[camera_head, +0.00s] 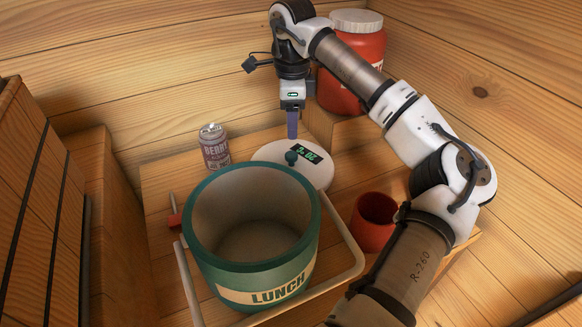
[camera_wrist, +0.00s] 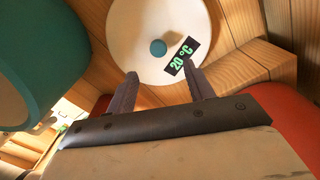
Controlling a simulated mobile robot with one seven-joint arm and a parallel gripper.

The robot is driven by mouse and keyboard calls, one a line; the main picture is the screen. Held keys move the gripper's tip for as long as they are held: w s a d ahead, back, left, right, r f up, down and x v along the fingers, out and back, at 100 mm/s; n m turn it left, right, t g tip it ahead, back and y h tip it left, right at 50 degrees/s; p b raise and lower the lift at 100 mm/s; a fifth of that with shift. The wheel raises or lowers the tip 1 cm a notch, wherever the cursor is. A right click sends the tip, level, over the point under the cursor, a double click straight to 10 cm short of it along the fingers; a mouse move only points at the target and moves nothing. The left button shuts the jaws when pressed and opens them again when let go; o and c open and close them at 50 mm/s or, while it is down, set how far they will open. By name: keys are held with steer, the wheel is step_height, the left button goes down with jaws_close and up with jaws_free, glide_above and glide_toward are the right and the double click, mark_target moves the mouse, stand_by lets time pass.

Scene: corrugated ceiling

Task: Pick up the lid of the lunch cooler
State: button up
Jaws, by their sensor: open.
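The lunch cooler (camera_head: 205,262) is a green open-topped tub with a "LUNCH" label, standing on a wooden surface. Its lid (camera_head: 268,153) is a white disc with a teal knob (camera_head: 291,157) and a dark temperature display (camera_head: 307,158). The lid lies behind the cooler, whose rim hides part of its near edge. My gripper (camera_head: 292,136) points down over the lid's far side. In the wrist view my gripper (camera_wrist: 161,73) is open and empty, its fingers apart, with the lid (camera_wrist: 128,28) and its knob (camera_wrist: 158,47) beyond the fingertips.
A berry can (camera_head: 214,150) stands left of the lid. A red cup (camera_head: 373,222) stands to the right of the cooler. A large red jar with a white cap (camera_head: 356,20) is behind my arm. Wooden walls close off the back and sides. The cooler's handle (camera_head: 352,262) hangs around its front.

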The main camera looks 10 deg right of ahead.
mark_target(291, 154)
step_height(291, 154, down, 9)
steer(key=shift+s+a+p, duration=0.1)
steer(key=shift+s+p, duration=0.05)
steer(key=shift+p, duration=0.4)
steer(key=shift+c, duration=0.2)
jaws_close()
